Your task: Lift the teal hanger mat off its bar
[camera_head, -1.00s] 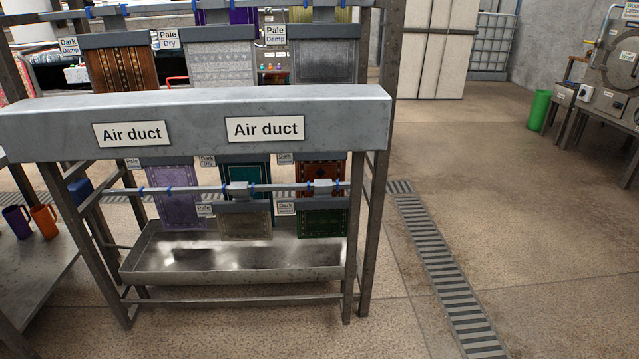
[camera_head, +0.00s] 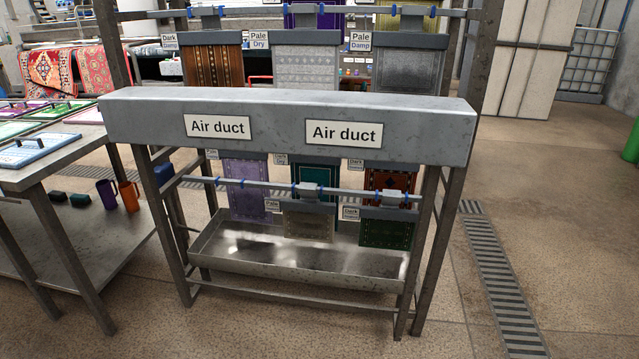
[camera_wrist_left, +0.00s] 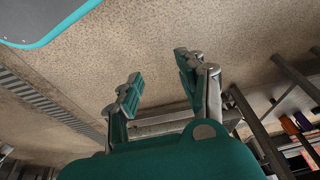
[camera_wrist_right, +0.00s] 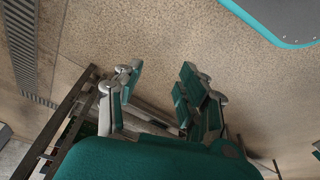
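A teal mat (camera_head: 314,176) hangs under the air duct in the head view, in the rear row of the lower rack, between a purple mat (camera_head: 245,187) and a red-brown patterned mat (camera_head: 390,182). The front bar crosses it, and a pale grey mat (camera_head: 308,226) hides its lower part. Its own bar is mostly hidden by the duct. My left gripper (camera_wrist_left: 158,80) is open and empty in the left wrist view. My right gripper (camera_wrist_right: 160,80) is open and empty in the right wrist view. Neither shows in the head view; both are away from the mat.
The air duct (camera_head: 270,131) spans the rack's front top. A dark green mat (camera_head: 386,233) hangs at front right. A metal trough (camera_head: 290,266) lies below. A metal table (camera_head: 75,157) stands left. The floor at right is clear around a drain grate (camera_head: 500,285).

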